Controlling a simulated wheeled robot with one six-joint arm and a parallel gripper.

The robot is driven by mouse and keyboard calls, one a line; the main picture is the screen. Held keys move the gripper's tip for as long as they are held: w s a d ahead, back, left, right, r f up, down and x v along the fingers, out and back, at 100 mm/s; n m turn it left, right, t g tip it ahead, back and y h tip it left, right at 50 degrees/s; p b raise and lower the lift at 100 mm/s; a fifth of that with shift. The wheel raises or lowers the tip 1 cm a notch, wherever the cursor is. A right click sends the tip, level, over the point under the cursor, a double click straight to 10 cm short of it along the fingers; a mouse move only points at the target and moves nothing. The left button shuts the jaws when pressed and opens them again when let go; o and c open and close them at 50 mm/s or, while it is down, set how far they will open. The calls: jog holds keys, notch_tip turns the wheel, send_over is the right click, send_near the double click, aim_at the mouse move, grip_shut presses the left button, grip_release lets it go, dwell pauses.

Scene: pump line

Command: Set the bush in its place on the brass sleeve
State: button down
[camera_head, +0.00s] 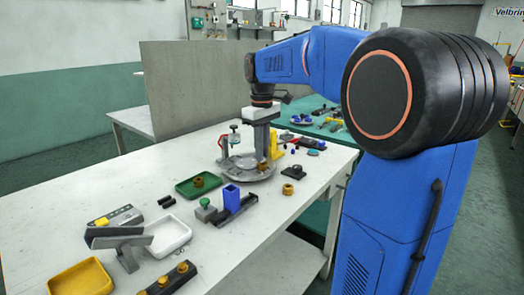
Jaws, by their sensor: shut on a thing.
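My gripper (262,155) points straight down over a round grey plate (237,176) on the white table. It is shut on a small brown-gold piece, which I take for the bush (262,166); it is tiny and partly hidden by the fingers. I cannot tell whether it touches anything below. The brass sleeve is not clearly made out at this size; it may be under the fingers.
A green tray (183,190), blue block (231,196), brass ring (288,189) and white tray (184,229) are nearer. Bare table lies at the front right.

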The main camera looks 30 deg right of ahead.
jog(key=shift+f, duration=0.1)
dwell(0.3)
jog(key=c, duration=1.7)
grip_release()
jog(key=shift+o, duration=0.2)
jog(key=shift+r, duration=3)
jog(key=shift+s, duration=0.1)
